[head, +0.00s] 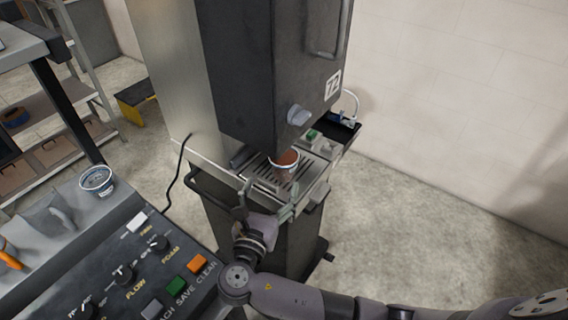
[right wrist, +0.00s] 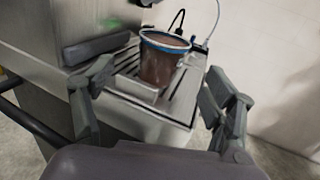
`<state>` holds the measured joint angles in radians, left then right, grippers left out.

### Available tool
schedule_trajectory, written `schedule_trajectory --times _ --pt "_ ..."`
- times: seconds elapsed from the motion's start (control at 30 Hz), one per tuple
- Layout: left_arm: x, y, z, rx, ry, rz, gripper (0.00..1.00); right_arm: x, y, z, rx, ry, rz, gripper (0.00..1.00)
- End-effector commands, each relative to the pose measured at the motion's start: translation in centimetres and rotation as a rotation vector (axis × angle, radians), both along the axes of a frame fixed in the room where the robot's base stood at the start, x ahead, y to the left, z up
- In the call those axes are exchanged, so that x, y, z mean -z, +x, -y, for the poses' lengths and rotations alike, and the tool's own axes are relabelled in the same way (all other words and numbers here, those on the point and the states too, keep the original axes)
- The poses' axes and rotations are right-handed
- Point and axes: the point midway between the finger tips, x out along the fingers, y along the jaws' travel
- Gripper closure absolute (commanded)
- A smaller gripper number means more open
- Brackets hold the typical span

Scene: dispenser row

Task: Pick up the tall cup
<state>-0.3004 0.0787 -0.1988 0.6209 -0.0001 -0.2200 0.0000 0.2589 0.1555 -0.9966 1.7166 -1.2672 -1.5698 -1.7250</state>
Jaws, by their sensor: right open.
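The tall cup (head: 285,162) stands upright on the slotted drip tray (head: 262,185) under the dark dispenser head. It has a white and blue rim and a reddish-brown inside. In the right wrist view the cup (right wrist: 163,62) shows brown below a blue rim, ahead of the fingers. My right gripper (head: 268,208) is open at the front edge of the tray, short of the cup. In the right wrist view the open fingers (right wrist: 158,88) stand to either side of the cup's line, with nothing between them. My left gripper is not in view.
The dispenser head (head: 265,75), marked 72, hangs closely above the cup. A small dark side tray (head: 340,132) sits at right. A control panel (head: 130,270) with knobs and buttons fills the lower left, with another cup (head: 97,181) behind it. Floor at right is clear.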

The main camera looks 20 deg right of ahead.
Motion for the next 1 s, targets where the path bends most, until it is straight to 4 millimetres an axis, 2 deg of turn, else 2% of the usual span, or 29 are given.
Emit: schedule_trajectory --times 0.1,0.2,0.47,0.7,1.0 --pt "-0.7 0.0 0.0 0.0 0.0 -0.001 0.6 -0.3 2.2 1.4 0.002 -0.003 0.003 0.22" --pt "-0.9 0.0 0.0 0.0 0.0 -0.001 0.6 -0.2 3.4 2.1 0.0 -0.002 0.001 0.22" --pt "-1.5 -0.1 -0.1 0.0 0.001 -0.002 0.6 -0.2 4.9 3.2 0.0 -0.001 0.0 0.22" --pt "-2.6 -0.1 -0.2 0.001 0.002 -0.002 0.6 -0.1 7.6 5.3 0.001 -0.001 -0.001 0.22" --pt "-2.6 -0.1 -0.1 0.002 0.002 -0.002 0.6 0.1 8.3 5.7 -0.001 0.002 0.0 0.22"
